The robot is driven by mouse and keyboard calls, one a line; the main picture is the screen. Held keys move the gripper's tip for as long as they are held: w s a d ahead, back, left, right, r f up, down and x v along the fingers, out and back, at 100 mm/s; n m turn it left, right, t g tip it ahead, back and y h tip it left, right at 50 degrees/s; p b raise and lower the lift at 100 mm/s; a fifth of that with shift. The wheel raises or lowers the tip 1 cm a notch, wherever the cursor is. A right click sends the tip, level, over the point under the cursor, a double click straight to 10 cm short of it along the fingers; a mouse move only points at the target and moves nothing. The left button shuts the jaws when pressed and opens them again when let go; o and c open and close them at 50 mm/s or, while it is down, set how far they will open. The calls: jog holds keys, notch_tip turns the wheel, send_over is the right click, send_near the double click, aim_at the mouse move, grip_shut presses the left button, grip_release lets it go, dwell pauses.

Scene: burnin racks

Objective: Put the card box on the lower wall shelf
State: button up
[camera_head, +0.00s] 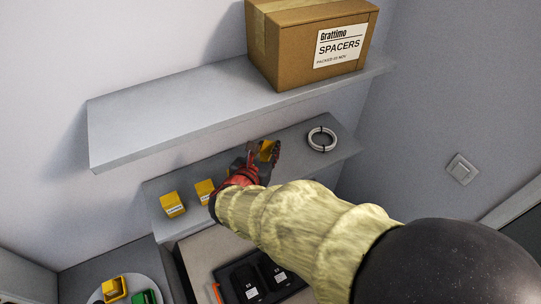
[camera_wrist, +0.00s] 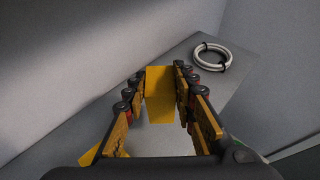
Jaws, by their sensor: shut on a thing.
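My gripper (camera_head: 258,153) is over the lower wall shelf (camera_head: 343,148), with its fingers shut on a small yellow card box (camera_head: 268,150). In the wrist view the card box (camera_wrist: 159,84) sits between the two rows of finger pads of my gripper (camera_wrist: 159,76). The grey surface of the lower wall shelf (camera_wrist: 225,91) shows around and beneath it. I cannot tell whether the box touches the shelf. My gripper hides part of the box in the head view.
A white cable coil (camera_head: 322,139) lies on the shelf to the right. Yellow boxes (camera_head: 172,204) (camera_head: 205,191) stand to the left. The upper shelf (camera_head: 170,110) overhangs behind, bearing a large cardboard box (camera_head: 290,45). Below are a black tray (camera_head: 292,289) and a round dish (camera_head: 152,283).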

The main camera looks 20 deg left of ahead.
jog(key=shift+w+d+f, duration=0.2)
jog(key=shift+w+f, duration=0.6)
jog(key=shift+f, duration=0.15)
jog(key=f, duration=0.3)
jog(key=shift+w+p, duration=0.2)
jog(key=shift+p, duration=0.2)
jog(key=shift+s+f, duration=0.1)
jog(key=shift+f, duration=0.05)
jog(key=shift+f, duration=0.2)
jog(key=o, duration=1.2)
jog(key=shift+c, duration=0.2)
